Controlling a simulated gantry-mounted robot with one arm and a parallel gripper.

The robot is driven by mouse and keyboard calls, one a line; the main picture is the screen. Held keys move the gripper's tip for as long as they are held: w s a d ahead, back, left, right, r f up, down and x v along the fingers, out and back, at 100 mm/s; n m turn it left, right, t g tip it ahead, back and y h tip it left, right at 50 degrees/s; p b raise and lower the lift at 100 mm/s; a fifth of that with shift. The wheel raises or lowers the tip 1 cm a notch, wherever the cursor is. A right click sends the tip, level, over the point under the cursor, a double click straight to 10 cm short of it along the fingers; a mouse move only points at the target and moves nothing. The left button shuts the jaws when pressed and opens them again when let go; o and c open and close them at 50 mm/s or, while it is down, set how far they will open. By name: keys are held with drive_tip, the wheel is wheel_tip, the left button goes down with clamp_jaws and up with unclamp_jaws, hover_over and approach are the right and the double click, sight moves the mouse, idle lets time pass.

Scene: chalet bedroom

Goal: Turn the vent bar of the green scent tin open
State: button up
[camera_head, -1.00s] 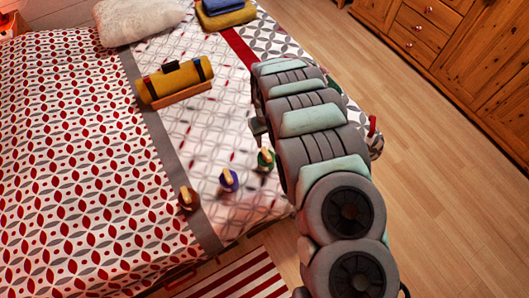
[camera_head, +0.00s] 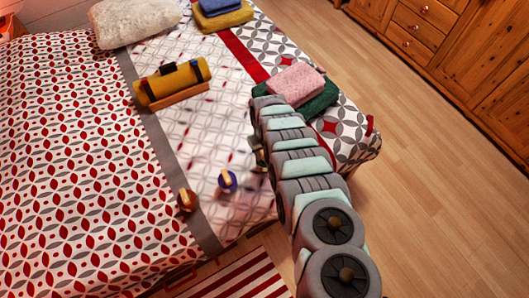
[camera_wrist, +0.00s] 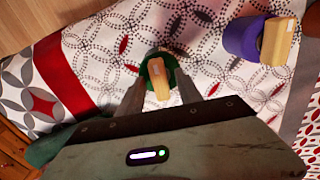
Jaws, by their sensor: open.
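The green scent tin (camera_wrist: 171,62) stands on the bed, with a light wooden vent bar (camera_wrist: 158,78) across its top. In the wrist view my gripper (camera_wrist: 160,88) is open, its two fingers on either side of the bar, and appears to be above the tin; I cannot tell whether they touch it. In the head view the green tin (camera_head: 260,158) is mostly hidden by my arm, and my gripper (camera_head: 254,145) is partly hidden there too.
A purple tin (camera_head: 228,181) and a brown tin (camera_head: 187,199) with wooden bars stand to the left on the bed. A yellow roll (camera_head: 170,83) lies on a wooden stand further back. Folded pink (camera_head: 295,84) and green towels (camera_head: 318,106) lie beyond my arm.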

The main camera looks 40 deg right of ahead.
drive_tip(key=shift+f, duration=0.1)
drive_tip(key=shift+c, duration=0.2)
clamp_jaws()
idle(0.5)
